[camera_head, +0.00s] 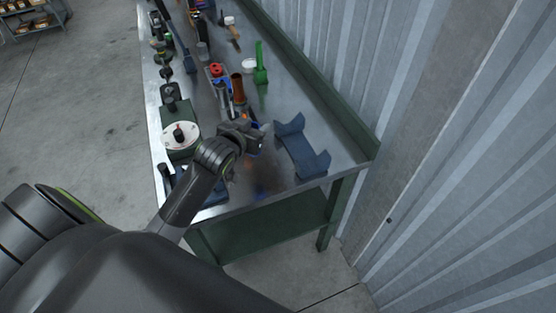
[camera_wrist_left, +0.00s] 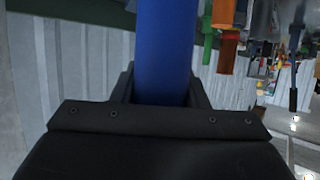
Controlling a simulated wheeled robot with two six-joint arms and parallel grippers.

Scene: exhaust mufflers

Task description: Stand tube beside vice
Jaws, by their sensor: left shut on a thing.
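My left gripper (camera_head: 258,134) is above the near part of the metal workbench. It is shut on a blue tube (camera_wrist_left: 166,50), which runs up between the fingers in the left wrist view. In the head view the gripper hides most of the tube, and only a small bit of blue shows by the fingers. I cannot tell for certain which item is the vice; a dark blue tool, partly behind my arm, lies at the bench's near left corner. My right gripper is not in view.
A blue cradle (camera_head: 300,147) stands on the bench (camera_head: 325,128) right of my gripper. A brown-orange tube (camera_head: 238,87) stands beyond it. A green device with a white disc (camera_head: 180,137) is at the left edge. A green item (camera_head: 260,66) stands farther back, near the wall.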

